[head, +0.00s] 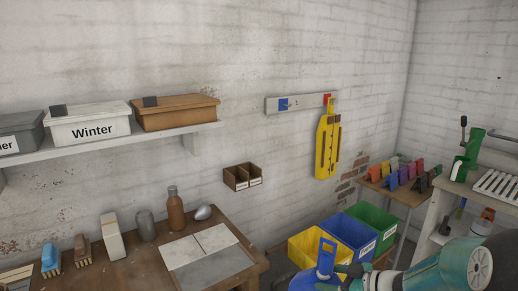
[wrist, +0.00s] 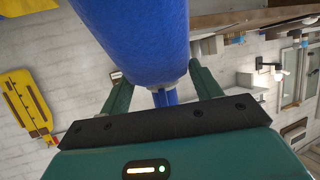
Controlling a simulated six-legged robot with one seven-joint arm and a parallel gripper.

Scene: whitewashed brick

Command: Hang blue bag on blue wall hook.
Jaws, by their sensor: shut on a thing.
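The blue bag (head: 326,262) is at the bottom of the head view, its looped handle upright and its lower part cut off by the frame edge. My gripper (head: 346,270) is shut on it from the right. In the wrist view the blue bag (wrist: 140,40) fills the top middle, with a strap between the fingers of my gripper (wrist: 162,92). The blue wall hook (head: 284,104) is on the left part of a pale wall rail (head: 305,102), and nothing hangs on it. The bag is well below and apart from the hook.
A yellow bag (head: 327,145) hangs on the red hook (head: 327,98), right of the blue one. Yellow, blue and green bins (head: 345,238) stand below. A workbench (head: 150,265) with bottles and brushes is at left, under a shelf (head: 110,142) of boxes.

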